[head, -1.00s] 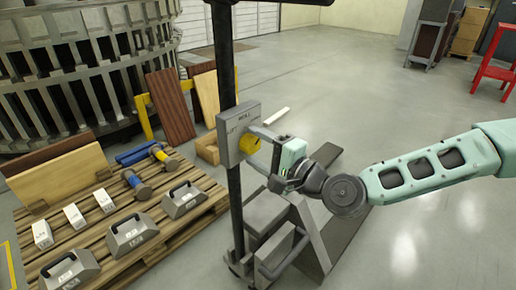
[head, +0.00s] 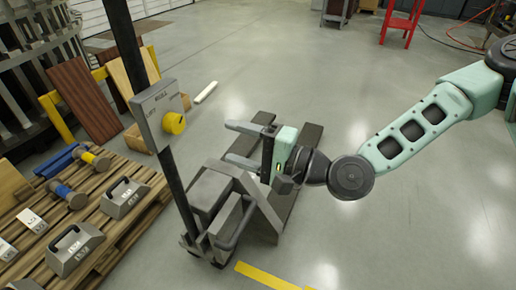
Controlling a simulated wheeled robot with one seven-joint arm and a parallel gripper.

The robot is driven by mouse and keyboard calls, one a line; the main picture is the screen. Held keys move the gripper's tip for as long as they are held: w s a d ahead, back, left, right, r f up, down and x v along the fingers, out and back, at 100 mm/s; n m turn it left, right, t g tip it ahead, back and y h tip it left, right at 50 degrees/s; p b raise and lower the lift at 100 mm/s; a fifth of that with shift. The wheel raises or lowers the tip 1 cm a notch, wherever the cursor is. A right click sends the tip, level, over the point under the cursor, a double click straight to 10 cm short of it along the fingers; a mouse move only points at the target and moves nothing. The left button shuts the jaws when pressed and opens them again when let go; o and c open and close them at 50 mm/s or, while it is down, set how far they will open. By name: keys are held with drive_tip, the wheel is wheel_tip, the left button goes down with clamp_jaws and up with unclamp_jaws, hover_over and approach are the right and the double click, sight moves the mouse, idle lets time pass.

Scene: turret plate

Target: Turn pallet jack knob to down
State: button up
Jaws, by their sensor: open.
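The yellow knob (head: 174,123) sits on the face of a grey plate (head: 150,104) fixed to the pallet jack's dark upright handle (head: 126,45). Lettering on the plate reads ROLL at the top and LIFT at the left; the lettering at the right is too small to read. I cannot tell which mark the knob points to. My gripper (head: 229,141) is open and empty, to the right of the knob and clear of it, with its two fingers pointing left. The grey pallet jack body (head: 210,192) and forks stand below and behind my gripper.
A wooden pallet (head: 125,232) at the lower left carries grey weights (head: 125,198) and blue-and-yellow cylinders (head: 66,194). Boards lean behind it. A red stand (head: 402,22) is at the back right. The floor at right is largely clear, with a yellow line near the front.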

drive_tip(key=shift+v, duration=2)
